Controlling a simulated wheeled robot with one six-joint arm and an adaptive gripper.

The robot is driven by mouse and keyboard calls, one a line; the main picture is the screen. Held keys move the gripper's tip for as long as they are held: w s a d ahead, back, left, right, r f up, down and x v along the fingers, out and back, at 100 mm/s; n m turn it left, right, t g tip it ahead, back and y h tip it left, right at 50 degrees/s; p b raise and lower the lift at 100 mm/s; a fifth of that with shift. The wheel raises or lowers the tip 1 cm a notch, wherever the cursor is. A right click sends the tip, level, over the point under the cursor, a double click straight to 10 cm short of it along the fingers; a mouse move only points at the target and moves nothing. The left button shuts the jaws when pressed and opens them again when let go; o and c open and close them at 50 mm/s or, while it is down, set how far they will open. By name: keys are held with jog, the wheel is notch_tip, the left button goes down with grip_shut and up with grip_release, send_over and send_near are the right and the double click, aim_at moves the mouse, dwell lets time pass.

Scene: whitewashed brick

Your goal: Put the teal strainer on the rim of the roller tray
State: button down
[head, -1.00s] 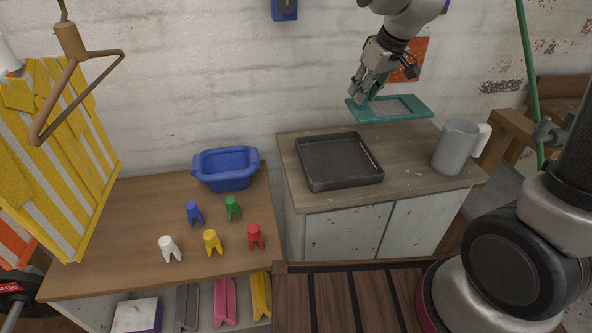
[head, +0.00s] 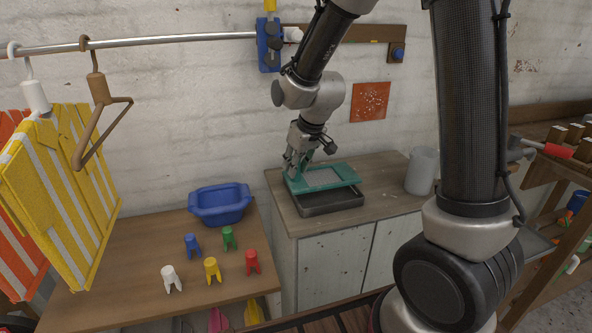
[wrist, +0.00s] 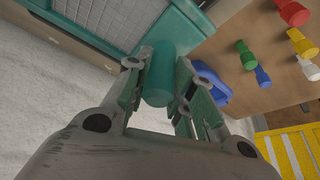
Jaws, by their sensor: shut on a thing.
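The teal strainer (head: 343,175) is a flat rectangular frame with a pale mesh. My gripper (head: 291,172) is shut on its left end. In the wrist view, my gripper (wrist: 160,85) has its fingers around a teal cylindrical handle (wrist: 158,75), and part of the strainer's frame and mesh (wrist: 105,22) shows at the top. The dark roller tray (head: 330,204) lies on the wooden cabinet top. The strainer is over the tray and covers its back part in the head view. I cannot tell whether the strainer touches the rim.
A grey pitcher (head: 421,171) stands right of the tray on the cabinet top (head: 385,175). On the lower table at left are a blue basin (head: 219,205) and several coloured pegs (head: 212,270). A hanger (head: 100,100) and striped cloths (head: 65,190) hang at far left.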

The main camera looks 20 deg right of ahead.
jog(key=shift+f, duration=0.75)
jog(key=c, duration=1.2)
grip_release()
jog(key=shift+f, duration=0.15)
jog(key=v, duration=1.2)
jog(key=s+d+r+m, duration=0.1)
jog(key=s+d+r, duration=0.1)
jog(key=s+d, duration=0.2)
jog(key=s+d+r+m+h, duration=0.1)
jog(key=s+d, duration=0.4)
jog(key=s, duration=0.6)
jog(key=s+d+r+m, duration=0.2)
jog(key=s+d+r, duration=0.1)
jog(key=s, duration=0.4)
jog(key=shift+s+d+m+h, duration=0.25)
jog(key=shift+d+m+h, duration=0.05)
jog(key=shift+d, duration=0.4)
